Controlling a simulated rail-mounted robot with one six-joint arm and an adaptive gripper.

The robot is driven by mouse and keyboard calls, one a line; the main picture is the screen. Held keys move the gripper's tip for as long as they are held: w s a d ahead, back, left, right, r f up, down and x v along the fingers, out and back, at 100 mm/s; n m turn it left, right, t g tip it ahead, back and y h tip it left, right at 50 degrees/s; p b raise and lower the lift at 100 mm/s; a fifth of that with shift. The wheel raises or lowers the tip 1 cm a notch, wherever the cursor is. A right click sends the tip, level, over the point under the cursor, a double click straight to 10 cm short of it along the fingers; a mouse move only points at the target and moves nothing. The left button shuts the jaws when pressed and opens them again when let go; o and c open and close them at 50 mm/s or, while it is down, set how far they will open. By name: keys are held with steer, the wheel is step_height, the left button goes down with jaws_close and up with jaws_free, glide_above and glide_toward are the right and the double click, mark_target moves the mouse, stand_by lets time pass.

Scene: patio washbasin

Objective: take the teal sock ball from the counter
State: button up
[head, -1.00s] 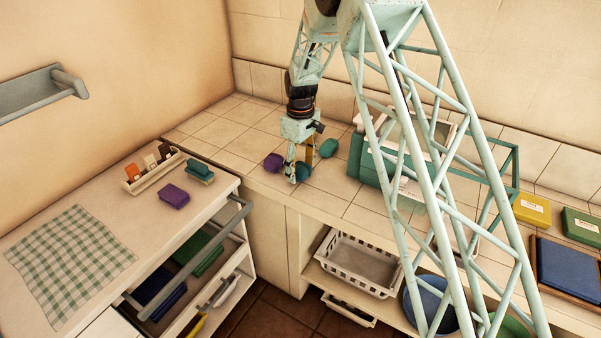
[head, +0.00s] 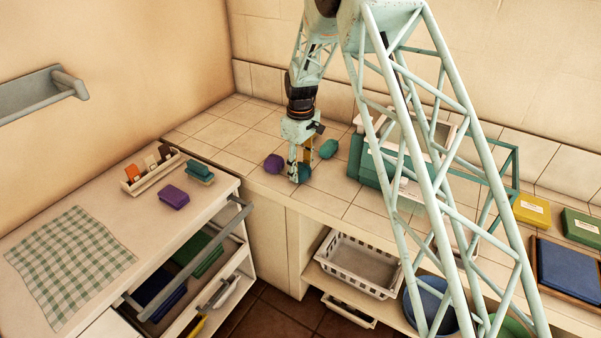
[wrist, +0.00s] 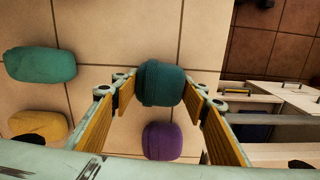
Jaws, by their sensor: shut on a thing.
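The teal sock ball (head: 304,174) sits on the tiled counter (head: 345,208) near its front edge, partly hidden by the fingers in the head view. In the wrist view the teal sock ball (wrist: 161,82) lies between the two fingertips. My gripper (head: 300,171) points down and is shut on it; in the wrist view my gripper (wrist: 160,92) has a yellow-padded finger on each side of the ball. I see no clear gap between the ball and the counter.
A purple ball (head: 273,163) lies close on the left and a greener ball (head: 328,148) behind right. A yellow ball (wrist: 39,126) shows in the wrist view. A green crate (head: 357,158) stands to the right. A white basket (head: 350,265) is on the shelf below.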

mark_target(301, 168)
steer(key=shift+r, duration=0.15)
steer(key=shift+r, duration=1.7)
steer(key=shift+s, duration=0.3)
steer(key=s+d+r, duration=0.1)
steer(key=s+d, duration=0.2)
steer(key=s, duration=1.2)
steer(key=shift+d+r, duration=0.15)
steer(key=shift+d, duration=0.2)
